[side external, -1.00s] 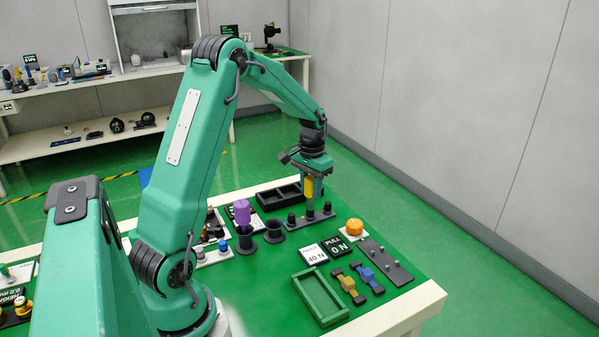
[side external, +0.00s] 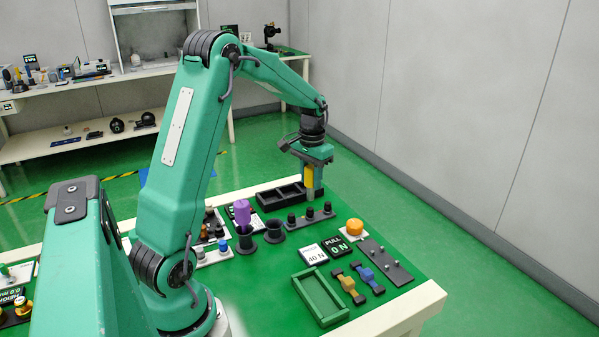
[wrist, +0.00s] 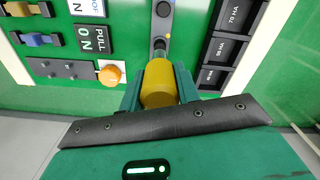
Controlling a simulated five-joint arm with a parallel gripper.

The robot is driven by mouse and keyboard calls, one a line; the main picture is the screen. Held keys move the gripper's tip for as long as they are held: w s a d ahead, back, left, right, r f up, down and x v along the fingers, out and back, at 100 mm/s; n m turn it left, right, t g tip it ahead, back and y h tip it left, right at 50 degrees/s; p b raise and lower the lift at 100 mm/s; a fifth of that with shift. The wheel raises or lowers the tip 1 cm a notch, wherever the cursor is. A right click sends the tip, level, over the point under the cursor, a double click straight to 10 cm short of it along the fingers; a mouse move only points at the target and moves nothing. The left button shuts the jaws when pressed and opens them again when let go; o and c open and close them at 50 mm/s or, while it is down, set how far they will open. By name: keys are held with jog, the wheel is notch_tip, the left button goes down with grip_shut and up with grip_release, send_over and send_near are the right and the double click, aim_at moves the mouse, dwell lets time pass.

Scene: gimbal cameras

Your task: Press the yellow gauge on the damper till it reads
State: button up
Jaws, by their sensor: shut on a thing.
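My gripper (side external: 313,166) is shut on the yellow gauge (side external: 309,177), which hangs upright with its grey tip down. In the wrist view the gauge (wrist: 159,84) sits between the two fingers (wrist: 158,92). Below it is a dark strip (side external: 300,223) with black round dampers (side external: 327,207) standing on it. In the side view the tip appears a little above the middle damper (side external: 309,212). In the wrist view a damper (wrist: 163,9) shows beyond the tip. No reading on the gauge is visible.
A black compartment tray (side external: 270,201) marked with HA values lies behind the strip. Nearby are two black cups (side external: 274,232), one holding a purple tool (side external: 242,213), a PULL display (side external: 337,246), an orange knob (side external: 355,227) and a green tray (side external: 320,300).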

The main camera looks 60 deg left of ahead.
jog(key=shift+r, duration=1.3)
